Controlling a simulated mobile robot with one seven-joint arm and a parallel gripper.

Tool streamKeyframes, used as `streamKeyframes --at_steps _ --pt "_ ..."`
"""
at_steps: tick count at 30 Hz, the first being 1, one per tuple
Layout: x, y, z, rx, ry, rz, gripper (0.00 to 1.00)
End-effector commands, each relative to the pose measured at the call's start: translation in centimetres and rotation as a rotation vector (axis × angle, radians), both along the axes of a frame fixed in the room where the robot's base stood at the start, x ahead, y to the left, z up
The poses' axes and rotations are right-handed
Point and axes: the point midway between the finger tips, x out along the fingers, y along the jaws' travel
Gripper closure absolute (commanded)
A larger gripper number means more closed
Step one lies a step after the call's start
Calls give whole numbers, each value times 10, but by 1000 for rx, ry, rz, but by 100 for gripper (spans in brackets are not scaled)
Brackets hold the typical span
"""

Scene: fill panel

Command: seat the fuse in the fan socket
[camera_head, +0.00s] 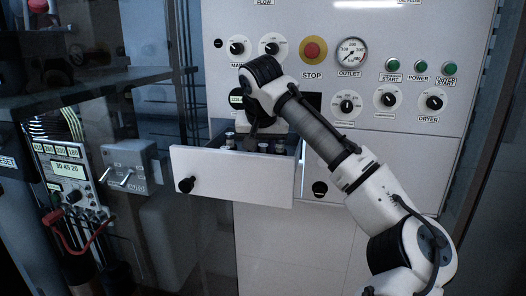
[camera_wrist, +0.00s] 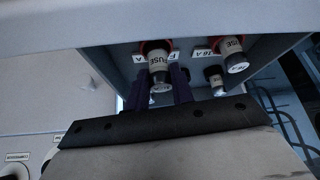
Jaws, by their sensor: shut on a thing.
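In the wrist view, my gripper (camera_wrist: 160,82) has its purple fingers either side of a fuse (camera_wrist: 159,62) and is shut on it. The fuse has a white label, a metal end and a red ring at its far end. A second labelled fuse (camera_wrist: 233,56) stands to its right, by a "16 A" mark, with a smaller fuse (camera_wrist: 215,78) near it. In the head view, my gripper (camera_head: 251,134) reaches down into the open drawer (camera_head: 230,176), where several fuse tops show; the arm partly hides them. I cannot pick out the fan socket in either view.
The panel (camera_head: 390,150) behind carries dials, green buttons and a red stop button (camera_head: 313,50). The drawer's front, with a black knob (camera_head: 186,185), sticks out. A glass-fronted shelf and a meter (camera_head: 68,170) with red leads stand at the left.

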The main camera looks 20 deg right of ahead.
Motion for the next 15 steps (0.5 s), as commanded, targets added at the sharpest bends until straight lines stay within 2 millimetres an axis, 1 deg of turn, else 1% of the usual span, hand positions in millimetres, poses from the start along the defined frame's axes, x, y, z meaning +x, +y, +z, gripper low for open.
streamKeyframes --at_steps 1,4,11,15 --pt "0 0 -6 0 1 1 100" --pt "0 0 -13 1 0 0 100" --pt "0 0 -13 0 -1 0 100" --pt "0 1 -18 1 -1 2 100"
